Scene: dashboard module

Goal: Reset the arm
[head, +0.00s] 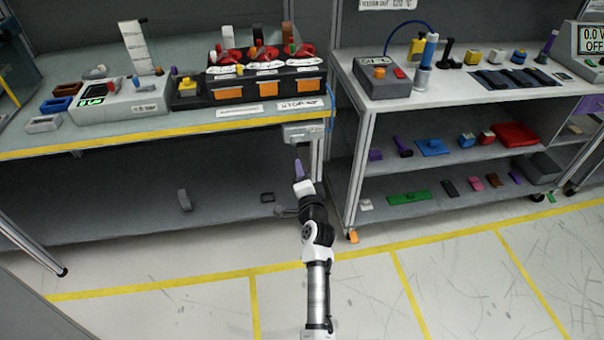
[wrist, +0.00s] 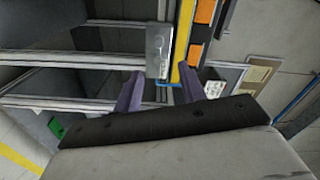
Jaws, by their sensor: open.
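My gripper (head: 298,168) is in front of the right end of the left workbench in the head view, just below a small grey box on the bench's edge. Its purple fingers also show in the wrist view (wrist: 160,92), spread apart with nothing between them. The grey box (head: 304,133) hangs at the bench's front corner; in the wrist view it (wrist: 159,50) lies ahead of the fingers. I cannot tell whether a finger touches it. My arm reaches up from the bottom of the head view.
The left bench (head: 60,146) holds a module with orange panels (head: 266,90) and a grey device with a green display (head: 122,100). A blue cable (head: 332,108) hangs at its right end. The right shelf unit (head: 368,122) carries several tools and parts.

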